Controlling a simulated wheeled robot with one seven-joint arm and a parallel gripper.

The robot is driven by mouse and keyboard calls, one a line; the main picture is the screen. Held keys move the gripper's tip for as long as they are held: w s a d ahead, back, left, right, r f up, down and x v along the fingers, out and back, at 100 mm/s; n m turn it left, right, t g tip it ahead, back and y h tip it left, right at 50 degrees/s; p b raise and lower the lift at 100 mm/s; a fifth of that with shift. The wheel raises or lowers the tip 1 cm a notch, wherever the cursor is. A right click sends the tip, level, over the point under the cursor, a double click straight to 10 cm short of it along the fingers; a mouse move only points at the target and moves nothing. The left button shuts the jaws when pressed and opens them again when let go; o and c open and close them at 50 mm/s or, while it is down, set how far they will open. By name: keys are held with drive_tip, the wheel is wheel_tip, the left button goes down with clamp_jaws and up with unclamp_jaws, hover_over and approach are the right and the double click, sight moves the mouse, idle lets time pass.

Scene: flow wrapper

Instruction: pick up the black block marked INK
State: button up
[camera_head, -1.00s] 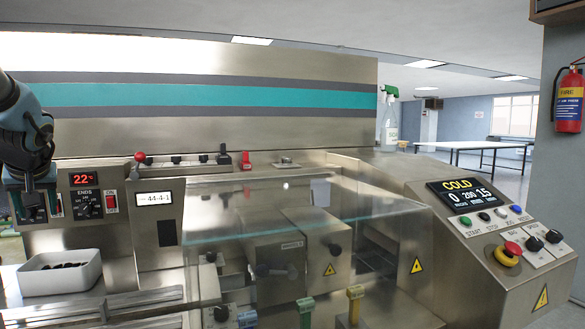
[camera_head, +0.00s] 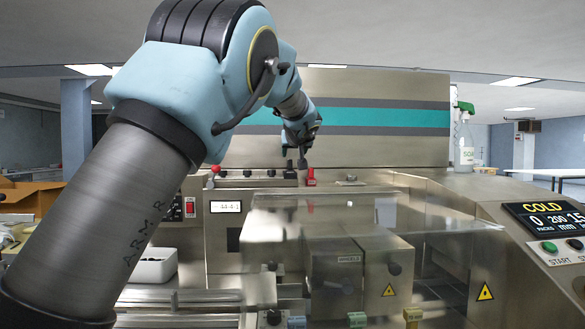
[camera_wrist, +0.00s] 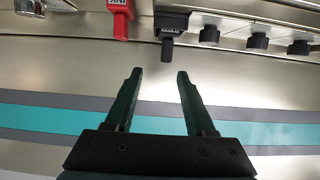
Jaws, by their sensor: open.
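The black block (camera_wrist: 172,22) stands on top of the steel machine, beside a red block (camera_wrist: 121,18). It has small pale lettering, too small to read surely, and a narrower part pointing towards my gripper. My gripper (camera_wrist: 159,75) is open and empty; in the wrist view its fingertips are a little short of the black block, which lies roughly in line with the gap, slightly towards the right finger. In the head view my gripper (camera_head: 296,154) is above the machine top, close over the black block (camera_head: 290,174), which it partly hides.
The red block (camera_head: 311,178) is close beside the black one. Several black knobs (camera_wrist: 258,40) stand in a row on its other side. A steel panel with a teal stripe (camera_head: 385,117) rises behind. A white bin (camera_head: 154,268) sits lower left.

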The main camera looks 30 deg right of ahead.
sight(290, 160)
drive_tip(key=p+x, duration=0.1)
drive_tip(key=x, duration=0.1)
drive_tip(key=p+x, duration=0.1)
drive_tip(key=a+p+x, duration=0.1)
drive_tip(key=x, duration=0.1)
drive_tip(key=shift+w+d+f, duration=0.2)
drive_tip(key=shift+w, duration=0.25)
drive_tip(key=shift+w+d+f, duration=0.2)
drive_tip(key=shift+w+f, duration=0.05)
clamp_jaws()
